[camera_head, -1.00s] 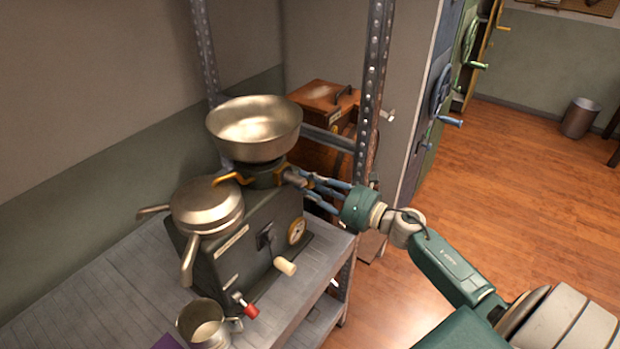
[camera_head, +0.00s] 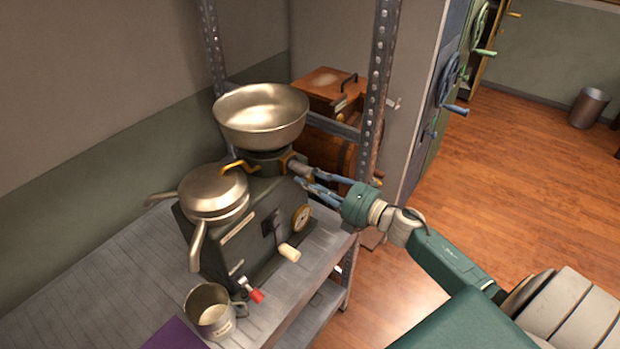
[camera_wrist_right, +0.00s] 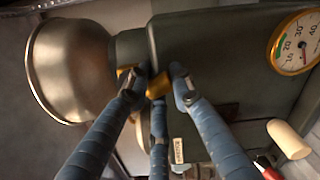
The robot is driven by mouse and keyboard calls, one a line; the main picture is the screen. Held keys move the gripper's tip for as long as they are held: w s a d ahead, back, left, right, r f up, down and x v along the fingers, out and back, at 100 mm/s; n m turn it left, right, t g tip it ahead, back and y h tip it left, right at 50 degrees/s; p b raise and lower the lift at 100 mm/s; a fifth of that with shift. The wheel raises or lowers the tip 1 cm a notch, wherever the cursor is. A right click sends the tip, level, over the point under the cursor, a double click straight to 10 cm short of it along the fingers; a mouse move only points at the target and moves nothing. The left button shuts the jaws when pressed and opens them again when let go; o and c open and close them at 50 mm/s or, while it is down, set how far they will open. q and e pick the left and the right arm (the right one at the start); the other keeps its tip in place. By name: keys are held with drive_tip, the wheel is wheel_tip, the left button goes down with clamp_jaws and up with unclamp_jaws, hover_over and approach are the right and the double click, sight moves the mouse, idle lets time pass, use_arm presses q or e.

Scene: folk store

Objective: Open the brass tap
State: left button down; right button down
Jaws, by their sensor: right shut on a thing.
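A dark green machine (camera_head: 258,205) stands on a grey bench. A wide metal bowl (camera_head: 262,112) sits on top of it. The brass tap is at the neck under the bowl; its curved yellow-brass part (camera_head: 238,167) sticks out to the left. In the right wrist view a brass piece of it (camera_wrist_right: 158,86) lies between my fingertips. My right gripper (camera_head: 298,172) reaches in from the right and is shut on this brass piece, its fingers hiding part of it. It also shows in the wrist view (camera_wrist_right: 158,80). My left gripper is not in view.
A round lidded metal vessel (camera_head: 213,195) with spouts sits on the machine's left. A metal cup (camera_head: 209,312) stands on the bench near a red-tipped lever (camera_head: 256,295). A dial (camera_head: 301,218) and a pale-handled crank (camera_head: 289,252) face my arm. A metal shelf post (camera_head: 377,90) rises behind the gripper.

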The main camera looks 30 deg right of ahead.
drive_tip(key=shift+a, duration=0.1)
drive_tip(key=c, duration=1.5)
unclamp_jaws()
drive_tip(key=shift+o, duration=0.2)
drive_tip(key=shift+s+d+f, duration=0.1)
drive_tip(key=shift+s+d, duration=0.15)
drive_tip(key=shift+s, duration=0.25)
drive_tip(key=v, duration=1.1)
drive_tip(key=shift+a, duration=0.1)
